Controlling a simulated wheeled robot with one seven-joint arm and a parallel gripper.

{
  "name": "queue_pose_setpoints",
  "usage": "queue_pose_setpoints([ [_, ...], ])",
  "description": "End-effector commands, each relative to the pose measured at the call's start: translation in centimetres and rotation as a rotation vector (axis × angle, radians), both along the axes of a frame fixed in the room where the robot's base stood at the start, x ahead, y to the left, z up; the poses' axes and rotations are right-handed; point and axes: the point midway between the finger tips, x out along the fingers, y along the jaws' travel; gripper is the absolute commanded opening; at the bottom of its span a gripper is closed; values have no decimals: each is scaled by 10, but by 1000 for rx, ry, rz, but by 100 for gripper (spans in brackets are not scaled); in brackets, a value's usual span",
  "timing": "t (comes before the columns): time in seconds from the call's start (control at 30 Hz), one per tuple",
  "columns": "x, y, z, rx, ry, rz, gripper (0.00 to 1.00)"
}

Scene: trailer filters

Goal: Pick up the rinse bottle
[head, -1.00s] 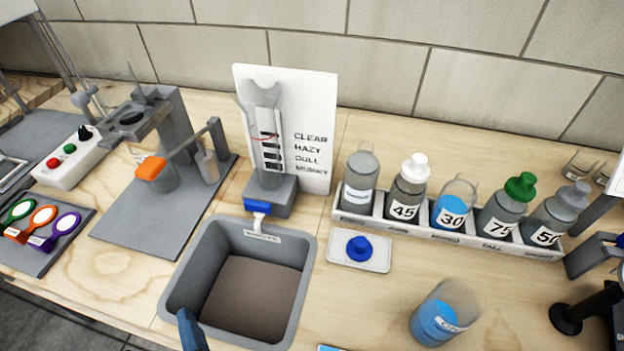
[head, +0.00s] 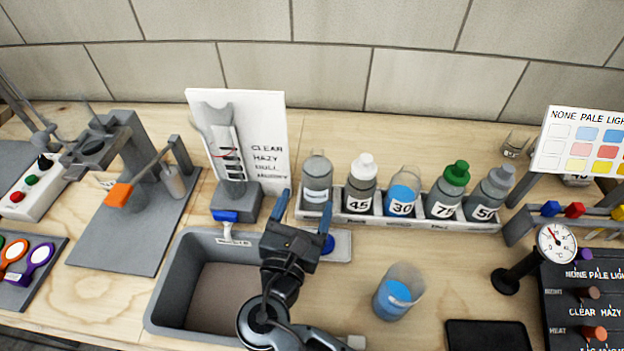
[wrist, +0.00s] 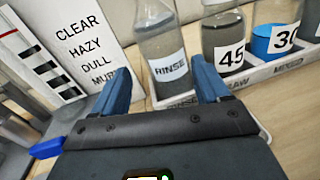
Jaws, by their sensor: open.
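The rinse bottle (head: 317,178) is a clear grey bottle with a white label, standing upright in the left end of the white bottle rack (head: 372,229). In the wrist view the bottle (wrist: 163,45) shows its RINSE label just ahead, between and beyond my fingers. My gripper (head: 304,212) has blue fingers and is open and empty, in front of the bottle. The fingers also show in the wrist view (wrist: 162,85), spread apart. I cannot tell from the picture how far the bottle is from the fingertips.
The 45 bottle (head: 361,183) stands close on the right of the rinse bottle. The 30 beaker (head: 402,194), 75 bottle (head: 447,192) and 50 bottle (head: 491,194) follow. A clarity board (head: 262,125) stands left. A sink (head: 165,290) and a loose beaker (head: 394,296) are nearer me.

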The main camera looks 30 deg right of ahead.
Motion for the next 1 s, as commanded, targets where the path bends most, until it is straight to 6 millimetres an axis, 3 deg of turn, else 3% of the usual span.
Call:
queue_pose_setpoints([
  [0.27,9,-22,2,-112,71,-39,75],
  [0.73,51,-59,-1,-107,68,-38,75],
  [1.0,59,-66,-2,-106,68,-35,75],
])
